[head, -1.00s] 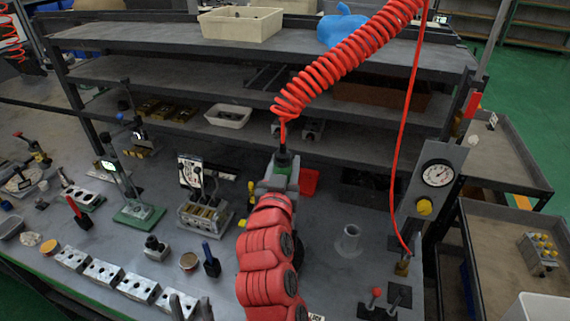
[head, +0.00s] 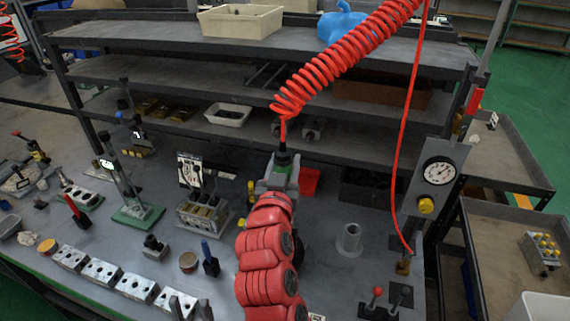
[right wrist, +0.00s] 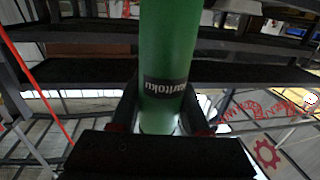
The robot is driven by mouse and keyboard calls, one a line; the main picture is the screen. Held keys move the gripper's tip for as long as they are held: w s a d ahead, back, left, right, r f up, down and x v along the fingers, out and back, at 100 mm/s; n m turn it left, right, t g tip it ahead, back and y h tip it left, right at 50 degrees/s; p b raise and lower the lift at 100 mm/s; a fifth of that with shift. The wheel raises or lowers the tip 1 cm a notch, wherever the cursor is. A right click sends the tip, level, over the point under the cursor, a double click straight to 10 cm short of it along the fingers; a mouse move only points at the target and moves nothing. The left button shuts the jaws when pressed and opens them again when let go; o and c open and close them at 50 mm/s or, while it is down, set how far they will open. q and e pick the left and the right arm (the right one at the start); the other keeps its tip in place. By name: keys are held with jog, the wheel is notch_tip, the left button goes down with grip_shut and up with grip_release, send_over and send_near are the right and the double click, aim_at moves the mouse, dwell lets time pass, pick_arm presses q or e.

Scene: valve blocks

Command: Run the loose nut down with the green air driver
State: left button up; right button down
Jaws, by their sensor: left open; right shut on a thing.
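The green air driver (head: 283,162) stands roughly upright under the red coiled hose, held by my right gripper (head: 278,184) above the middle of the bench. In the right wrist view the driver's green body (right wrist: 170,45) fills the middle, with a dark label band, and the right gripper's fingers (right wrist: 168,118) are shut on either side of it. My left gripper (head: 190,309) is open at the bottom edge, by the nearest of the silver valve blocks (head: 137,287). The blocks stand in a row at the front left. I cannot make out a loose nut; the driver's lower end is hidden.
The red coiled hose (head: 335,68) runs up right from the driver. A gauge panel (head: 438,172) stands at the right, and a grey cylinder stand (head: 350,238) on the bench. A lever fixture (head: 203,212) and green-based stand (head: 137,215) are left. Shelves (head: 160,72) rise behind.

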jog(key=shift+r, duration=0.15)
jog(key=shift+f+b, duration=0.65)
jog(key=shift+b, duration=0.85)
dwell(2.6)
jog(key=shift+r, duration=0.1)
dwell(0.9)
notch_tip(320, 180, up, 8)
jog(key=p, duration=0.2)
jog(key=shift+r, duration=0.25)
dwell(0.4)
dwell(0.8)
